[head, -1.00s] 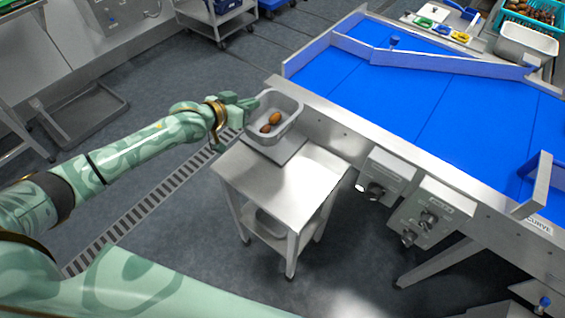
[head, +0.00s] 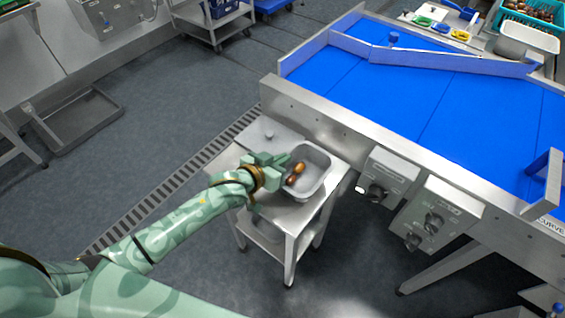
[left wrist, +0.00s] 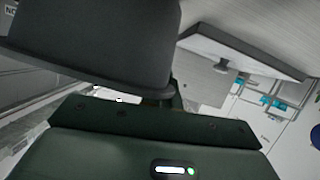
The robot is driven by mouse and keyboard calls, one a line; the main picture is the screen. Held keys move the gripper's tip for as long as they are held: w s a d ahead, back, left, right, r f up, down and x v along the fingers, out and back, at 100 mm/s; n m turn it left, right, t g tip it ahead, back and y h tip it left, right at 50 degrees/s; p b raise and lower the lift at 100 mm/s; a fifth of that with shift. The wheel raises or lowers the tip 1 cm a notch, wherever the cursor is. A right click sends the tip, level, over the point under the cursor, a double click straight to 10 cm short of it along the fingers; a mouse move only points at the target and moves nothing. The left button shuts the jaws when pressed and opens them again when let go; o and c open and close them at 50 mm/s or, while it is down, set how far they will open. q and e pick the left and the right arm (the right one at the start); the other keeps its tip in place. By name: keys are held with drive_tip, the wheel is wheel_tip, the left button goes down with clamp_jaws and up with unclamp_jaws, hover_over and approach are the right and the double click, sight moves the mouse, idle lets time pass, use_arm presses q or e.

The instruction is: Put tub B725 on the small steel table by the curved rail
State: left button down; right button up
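A grey open tub (head: 318,182) with a few brown dates (head: 297,172) in it is over the right part of the small steel table (head: 285,214). I cannot read a number on the tub. My left gripper (head: 280,168) is at the tub's left wall and appears shut on its rim; the fingertips are partly hidden. In the left wrist view the tub (left wrist: 95,45) fills the upper left as a dark shape close to the gripper. I cannot tell whether its base touches the tabletop. My right gripper is not in view.
A flat grey plate with a small knob (head: 270,136) is at the table's back left. The blue belt (head: 410,100) with its steel side rail stands behind and right. Control boxes (head: 386,175) hang close to the table's right.

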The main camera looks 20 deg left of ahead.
use_arm(q)
drive_tip(key=shift+w+f, duration=0.1)
drive_tip(key=shift+f, duration=0.4)
drive_tip(key=shift+r, duration=0.15)
drive_tip(key=c, duration=1.6)
unclamp_jaws()
drive_tip(key=shift+c, duration=0.2)
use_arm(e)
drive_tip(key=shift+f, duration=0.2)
